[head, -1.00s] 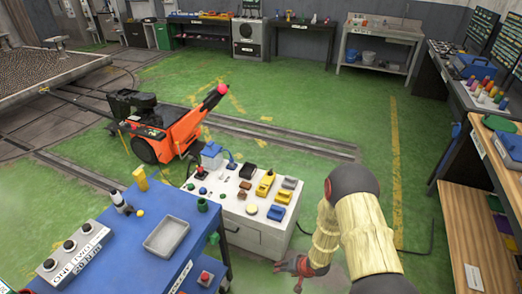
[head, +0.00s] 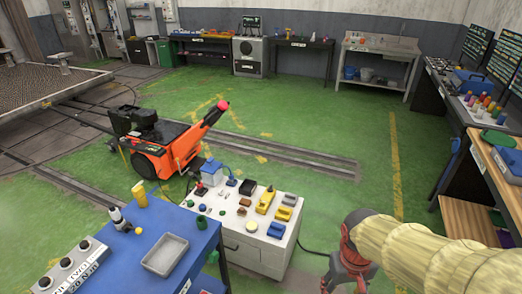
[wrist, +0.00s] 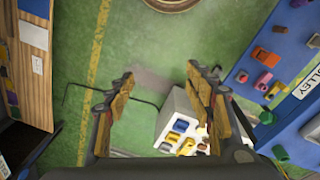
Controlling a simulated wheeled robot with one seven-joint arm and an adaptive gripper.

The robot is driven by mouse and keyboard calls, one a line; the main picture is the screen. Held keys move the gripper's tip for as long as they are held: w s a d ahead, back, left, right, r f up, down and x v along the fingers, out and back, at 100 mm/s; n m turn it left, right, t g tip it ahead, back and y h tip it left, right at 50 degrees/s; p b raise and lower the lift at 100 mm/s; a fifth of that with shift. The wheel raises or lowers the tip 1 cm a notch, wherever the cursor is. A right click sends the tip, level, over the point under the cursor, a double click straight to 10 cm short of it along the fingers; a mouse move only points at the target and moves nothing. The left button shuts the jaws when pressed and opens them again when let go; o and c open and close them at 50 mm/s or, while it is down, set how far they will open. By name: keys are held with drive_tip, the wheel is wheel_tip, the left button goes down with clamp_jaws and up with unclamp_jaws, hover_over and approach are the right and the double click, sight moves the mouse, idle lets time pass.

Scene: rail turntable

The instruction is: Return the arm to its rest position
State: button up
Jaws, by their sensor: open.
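My arm (head: 420,255) shows at the lower right of the head view, with pale yellow padded links. My gripper (wrist: 163,75) is open in the wrist view, its two wood-coloured fingers wide apart with nothing between them. It hangs over the green floor, to the right of the white control cabinet (head: 255,257) in the head view. In the head view only its red and dark wrist parts show clearly, and the fingertips are hard to make out. The cabinet also shows beyond the right finger in the wrist view (wrist: 172,118).
A blue trolley table (head: 200,250) with a grey tray (head: 165,254) stands left of the cabinet. A wooden-topped bench (head: 470,215) stands close on the right. An orange machine (head: 185,145) stands behind the cabinet. Green floor (head: 330,130) is open in the middle.

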drive_tip(key=s+a+r+t, duration=0.1)
drive_tip(key=s+r+t, duration=0.1)
drive_tip(key=r, duration=0.5)
drive_tip(key=s+r+t, duration=0.3)
drive_tip(key=r, duration=0.4)
drive_tip(key=shift+a+r+m+y, duration=0.3)
drive_tip(key=shift+a+r+y, duration=0.05)
drive_tip(key=shift+r+y, duration=0.05)
drive_tip(key=shift+w, duration=0.1)
drive_tip(key=shift+c, duration=0.5)
